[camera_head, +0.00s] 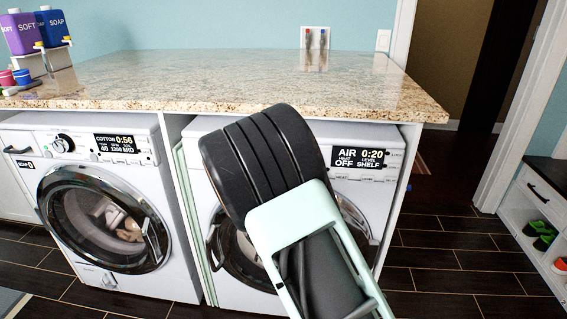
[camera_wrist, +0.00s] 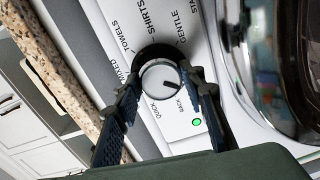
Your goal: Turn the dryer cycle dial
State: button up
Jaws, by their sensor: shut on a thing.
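The dryer cycle dial (camera_wrist: 158,79) shows in the wrist view as a round knob with a pale face, a dark mark and a black surround. Printed labels around it include TOWELS, SHIRTS, GENTLE and QUICK. My gripper (camera_wrist: 163,84) has one dark finger on each side of the dial and is shut on it. In the head view the dryer (camera_head: 372,190) is the right-hand machine, its display (camera_head: 358,159) reading AIR, 0:20, HEAT OFF and LEVEL SHELF. My arm hides the dial and the fingertips there.
A granite counter (camera_head: 250,80) overhangs both machines; its edge (camera_wrist: 75,105) runs close beside my gripper in the wrist view. The washer (camera_head: 95,200) stands to the left. A green light (camera_wrist: 196,122) glows near the dial. Dark floor (camera_head: 450,255) is clear at right.

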jog(key=o, duration=1.2)
jog(key=shift+c, duration=0.2)
jog(key=shift+s, duration=0.15)
jog(key=s, duration=1.1)
jog(key=shift+s+a+r, duration=0.15)
jog(key=shift+s+r, duration=0.05)
jog(key=shift+s, duration=0.2)
